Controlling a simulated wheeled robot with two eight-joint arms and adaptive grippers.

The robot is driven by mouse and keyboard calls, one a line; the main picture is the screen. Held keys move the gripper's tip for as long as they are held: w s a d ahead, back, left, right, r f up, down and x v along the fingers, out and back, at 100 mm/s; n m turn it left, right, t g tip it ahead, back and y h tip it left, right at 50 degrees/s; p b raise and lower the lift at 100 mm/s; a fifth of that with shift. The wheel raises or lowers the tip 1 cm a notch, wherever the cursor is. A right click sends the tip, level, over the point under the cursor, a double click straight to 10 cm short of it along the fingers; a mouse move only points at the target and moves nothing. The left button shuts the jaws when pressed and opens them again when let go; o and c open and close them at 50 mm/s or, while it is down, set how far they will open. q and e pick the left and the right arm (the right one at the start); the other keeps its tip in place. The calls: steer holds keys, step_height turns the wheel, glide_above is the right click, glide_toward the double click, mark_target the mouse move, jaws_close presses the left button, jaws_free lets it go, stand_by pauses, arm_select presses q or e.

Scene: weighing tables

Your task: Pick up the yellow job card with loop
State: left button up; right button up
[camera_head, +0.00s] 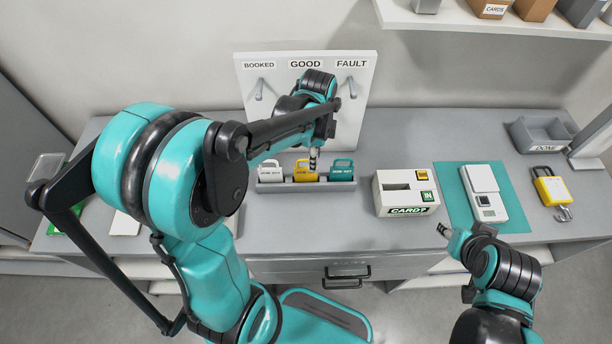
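The yellow job card with a loop (305,174) stands in the middle slot of a grey rack (274,187), between a white card (269,171) and a teal card (342,170). My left gripper (314,157) reaches down from above, with its striped tip at the right side of the yellow card's loop. The tip overlaps the card in this view, and I cannot tell whether it touches. Its fingers line up, so its opening is hidden. My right gripper (456,241) is low at the right, away from the cards, in front of the table edge.
A white board (360,110) with hooks and labels BOOKED, GOOD and FAULT stands behind the rack. A slotted CARD? box (406,193), a scale (484,192) on a teal mat (452,196), a yellow padlock-like item (551,187) and a grey DONE tray (541,135) are at the right.

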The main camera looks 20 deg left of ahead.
mark_target(306, 174)
arm_select(q)
step_height(306, 174, down, 6)
steer(key=shift+r+b, duration=0.1)
steer(key=shift+b, duration=0.6)
steer(key=shift+c, duration=0.2)
jaws_close()
